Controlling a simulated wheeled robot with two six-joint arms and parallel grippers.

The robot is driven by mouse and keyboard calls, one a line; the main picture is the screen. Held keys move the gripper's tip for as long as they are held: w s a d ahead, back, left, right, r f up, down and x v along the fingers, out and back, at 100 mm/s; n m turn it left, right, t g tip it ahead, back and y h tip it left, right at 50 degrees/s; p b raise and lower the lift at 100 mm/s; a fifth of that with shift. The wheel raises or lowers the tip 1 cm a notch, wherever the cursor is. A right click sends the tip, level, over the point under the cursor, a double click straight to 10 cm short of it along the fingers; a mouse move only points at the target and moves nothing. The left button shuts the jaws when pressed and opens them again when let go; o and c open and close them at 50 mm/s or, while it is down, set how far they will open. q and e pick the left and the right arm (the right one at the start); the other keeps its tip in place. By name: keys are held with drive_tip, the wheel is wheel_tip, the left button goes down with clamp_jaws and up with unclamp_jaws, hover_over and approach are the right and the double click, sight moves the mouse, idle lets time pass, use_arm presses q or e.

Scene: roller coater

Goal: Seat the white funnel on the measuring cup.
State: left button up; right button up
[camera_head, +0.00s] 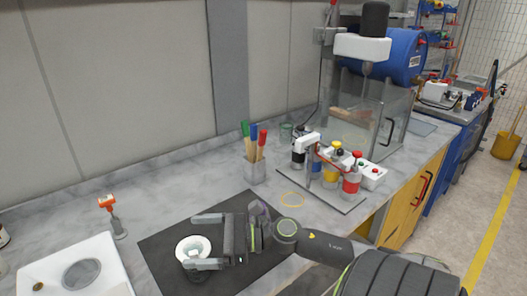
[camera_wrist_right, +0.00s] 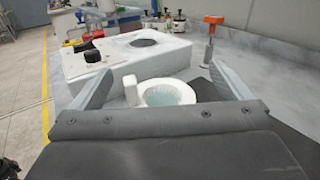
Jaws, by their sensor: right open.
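A white ring-shaped piece, which looks like the white funnel (camera_head: 181,250), is over the dark mat in the head view. In the right wrist view the funnel (camera_wrist_right: 150,101) has a white upright tab on its left. Pale green, glassy material shows inside the ring; it may be the measuring cup (camera_wrist_right: 172,95). I cannot tell whether the funnel is seated on it. My right gripper (camera_head: 191,241) is open, its fingers spread on either side of the white ring. Both fingers also show in the right wrist view (camera_wrist_right: 161,76). My left gripper is not in view.
A dark mat (camera_head: 160,257) lies on the grey counter. A white device with a round plate (camera_head: 112,270) and an orange-topped post (camera_head: 107,202) stand left. A brush holder (camera_head: 255,171), a greenish glass (camera_head: 287,131) and a bottle rack stand further back.

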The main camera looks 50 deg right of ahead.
drive_tip(key=shift+s+d+f, duration=0.1)
drive_tip(key=shift+s+d, duration=0.15)
drive_tip(key=shift+s, duration=0.15)
drive_tip(key=p+v, duration=0.5)
drive_tip(key=v, duration=0.9)
drive_tip(key=shift+p, duration=0.3)
